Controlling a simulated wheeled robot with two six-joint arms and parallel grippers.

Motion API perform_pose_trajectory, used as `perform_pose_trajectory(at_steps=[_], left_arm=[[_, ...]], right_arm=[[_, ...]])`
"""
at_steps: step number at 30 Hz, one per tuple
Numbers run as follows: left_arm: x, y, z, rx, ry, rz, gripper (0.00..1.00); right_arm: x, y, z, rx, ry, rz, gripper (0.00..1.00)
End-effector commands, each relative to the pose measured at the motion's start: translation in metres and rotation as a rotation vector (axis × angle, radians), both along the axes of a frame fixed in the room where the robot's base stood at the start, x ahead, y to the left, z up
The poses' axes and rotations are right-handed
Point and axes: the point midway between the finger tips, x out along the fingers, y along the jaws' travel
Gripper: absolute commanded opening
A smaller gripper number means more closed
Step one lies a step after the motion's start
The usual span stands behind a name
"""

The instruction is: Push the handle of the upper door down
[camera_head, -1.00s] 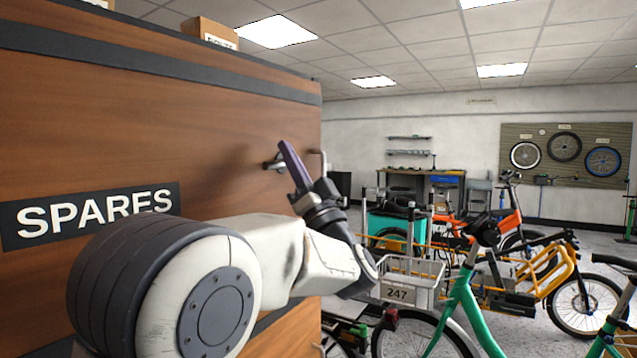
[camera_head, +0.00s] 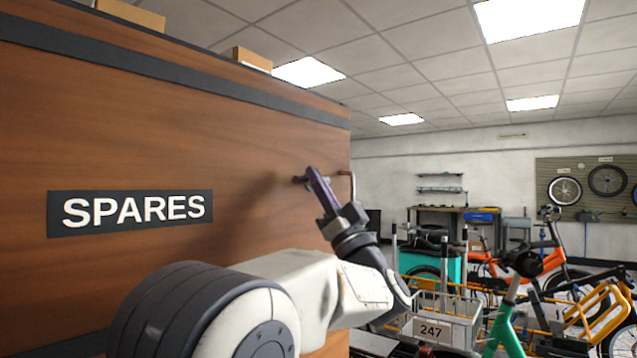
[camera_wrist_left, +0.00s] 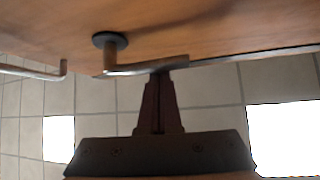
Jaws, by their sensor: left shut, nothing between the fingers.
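The wooden upper door (camera_head: 200,150) with a black SPARES sign fills the left of the head view. Its metal lever handle (camera_head: 300,180) sits near the right edge, partly hidden behind my left gripper (camera_head: 312,172). The left gripper is shut and empty, its dark purple fingers pointing up and left at the handle. In the left wrist view, the handle (camera_wrist_left: 140,69) extends sideways from a dark round mount on the door. The left fingertips (camera_wrist_left: 158,74) are at the lever, overlapping its free half; I cannot tell whether they touch. My right gripper is not in view.
A second bent metal bar (camera_head: 352,185) stands just right of the handle; it also shows in the left wrist view (camera_wrist_left: 35,72). Cardboard boxes (camera_head: 250,59) lie on top of the cabinet. Cargo bikes and a crate marked 247 (camera_head: 440,330) crowd the lower right.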

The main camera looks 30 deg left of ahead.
Motion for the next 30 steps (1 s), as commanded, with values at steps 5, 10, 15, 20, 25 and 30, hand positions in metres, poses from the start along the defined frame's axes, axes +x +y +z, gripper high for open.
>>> perform_pose_trajectory(at_steps=[5, 10, 15, 20, 25, 30], left_arm=[[0.0, 0.0, 0.0, 0.0, 0.0, 0.0, 0.0], [-0.001, 0.0, 0.015, -0.001, -0.002, 0.003, 0.0], [-0.005, -0.001, 0.051, -0.001, -0.004, 0.01, 0.0], [-0.007, -0.029, 0.004, 0.0, 0.005, 0.005, 0.0], [-0.012, -0.05, -0.021, 0.001, 0.003, 0.007, 0.0], [-0.015, -0.061, -0.034, 0.0, 0.001, 0.009, 0.0]], right_arm=[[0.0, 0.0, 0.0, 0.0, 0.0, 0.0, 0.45], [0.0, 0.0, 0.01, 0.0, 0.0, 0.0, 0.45], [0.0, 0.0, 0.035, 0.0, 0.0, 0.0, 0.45], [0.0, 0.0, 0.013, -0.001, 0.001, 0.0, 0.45], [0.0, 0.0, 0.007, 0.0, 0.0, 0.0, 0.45], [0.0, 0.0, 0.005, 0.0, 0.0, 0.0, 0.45]])
